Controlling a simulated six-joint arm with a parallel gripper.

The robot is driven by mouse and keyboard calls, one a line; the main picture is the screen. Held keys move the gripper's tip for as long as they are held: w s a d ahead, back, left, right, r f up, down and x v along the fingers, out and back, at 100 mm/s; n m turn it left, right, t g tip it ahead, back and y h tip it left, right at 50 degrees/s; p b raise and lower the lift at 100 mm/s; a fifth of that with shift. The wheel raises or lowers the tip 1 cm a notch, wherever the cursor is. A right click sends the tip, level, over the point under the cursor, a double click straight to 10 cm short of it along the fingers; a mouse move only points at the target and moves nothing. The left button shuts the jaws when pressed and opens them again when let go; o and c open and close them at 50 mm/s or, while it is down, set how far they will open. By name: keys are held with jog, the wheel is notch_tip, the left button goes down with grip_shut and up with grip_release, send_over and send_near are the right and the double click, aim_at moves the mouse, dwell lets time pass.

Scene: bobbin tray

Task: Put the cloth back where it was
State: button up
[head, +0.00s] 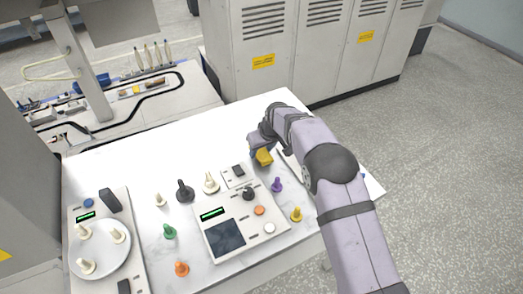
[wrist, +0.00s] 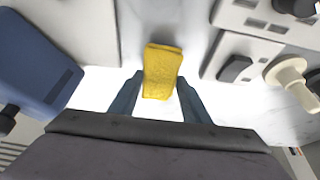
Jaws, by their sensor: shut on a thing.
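The yellow cloth (head: 264,157) is a small folded block, held at the end of my arm over the back part of the white table. In the wrist view the cloth (wrist: 163,68) sits between the two blue-grey fingers of my gripper (wrist: 160,92). My gripper is shut on it. In the head view my gripper (head: 258,148) is partly hidden by my arm. I cannot tell whether the cloth touches the surface below.
The control box (head: 244,243) with a dark screen stands in front of the cloth. Coloured bobbins, including green (head: 169,231), orange (head: 181,268), purple (head: 277,185) and yellow (head: 296,214), stand around it. The table's back left (head: 130,160) is clear.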

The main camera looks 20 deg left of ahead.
jog(key=shift+f, duration=0.6)
jog(key=shift+f, duration=0.2)
jog(key=o, duration=1.1)
jog(key=shift+r, duration=0.15)
jog(key=shift+r, duration=0.15)
jog(key=b+v, duration=0.2)
jog(key=v, duration=1)
